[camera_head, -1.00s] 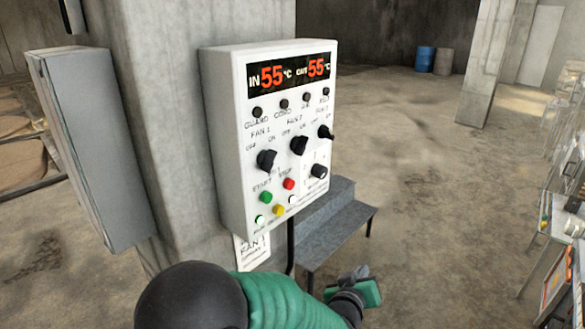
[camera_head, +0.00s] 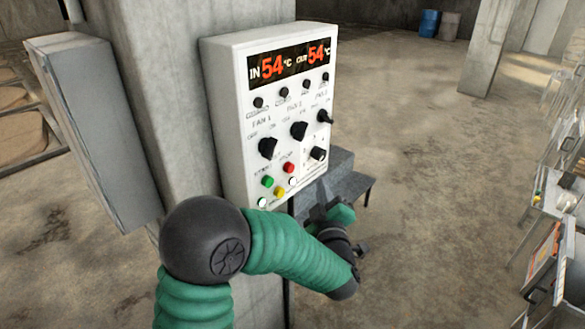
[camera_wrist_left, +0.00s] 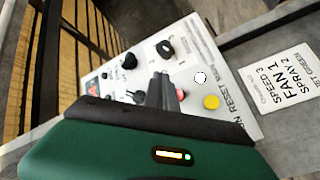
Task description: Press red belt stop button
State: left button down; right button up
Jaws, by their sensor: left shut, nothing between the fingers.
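The white control box (camera_head: 225,120) hangs on a concrete pillar. Its red stop button (camera_head: 289,167) is in the lower part, up and right of the green start button (camera_head: 267,181). My left gripper (camera_head: 324,196) is shut and empty. In the head view it appears below and right of the red button, in front of the box's lower right corner. In the left wrist view the dark fingers (camera_wrist_left: 160,92) point at the panel, and the red button (camera_wrist_left: 181,96) shows just right of them, partly hidden. I cannot tell whether they touch it. My right gripper is not in view.
A yellow button (camera_head: 279,193) and white buttons sit close to the red one. Black knobs (camera_head: 299,131) are above. Grey steps (camera_head: 350,178) stand behind the gripper.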

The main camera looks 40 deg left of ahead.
aim_at(289, 168)
pick_arm(q)
jog(key=a, duration=0.7)
jog(key=shift+w, duration=0.25)
jog(key=shift+d, duration=0.1)
dwell(1.5)
jog(key=shift+s+a+r, duration=0.1)
jog(key=shift+a, duration=0.35)
jog(key=shift+a, duration=0.5)
dwell(0.6)
jog(key=shift+d+b, duration=0.15)
jog(key=shift+b, duration=0.15)
jog(key=shift+d, duration=0.75)
